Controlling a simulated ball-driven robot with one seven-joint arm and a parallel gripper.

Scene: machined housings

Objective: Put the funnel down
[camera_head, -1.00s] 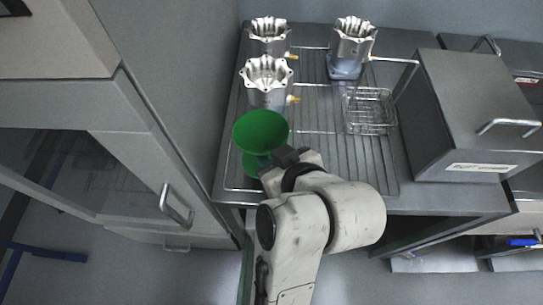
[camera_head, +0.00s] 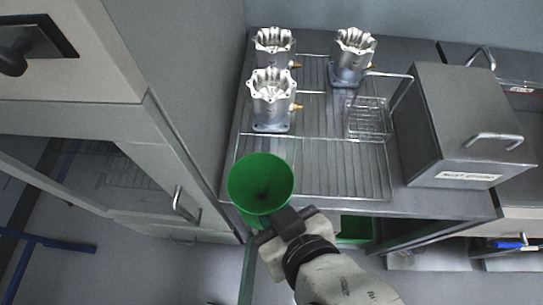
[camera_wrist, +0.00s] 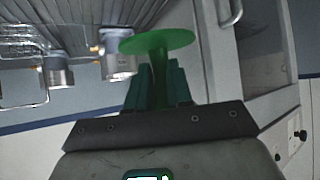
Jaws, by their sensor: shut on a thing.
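The green funnel (camera_head: 262,182) is held with its wide mouth up, in front of the bench's front left corner in the head view. My gripper (camera_head: 279,224) is shut on the funnel below its cone. In the wrist view the funnel (camera_wrist: 157,42) stands out beyond the jaws, and its stem runs down between the fingers of my gripper (camera_wrist: 158,88). The lower end of the stem is mostly hidden by the gripper.
Several machined housings (camera_head: 272,97) stand on the wire rack (camera_head: 335,170) on the bench. A wire basket (camera_head: 368,120) and a grey lidded box (camera_head: 462,125) are to the right. The front of the rack is clear. A cabinet with a handle (camera_head: 184,204) is at left.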

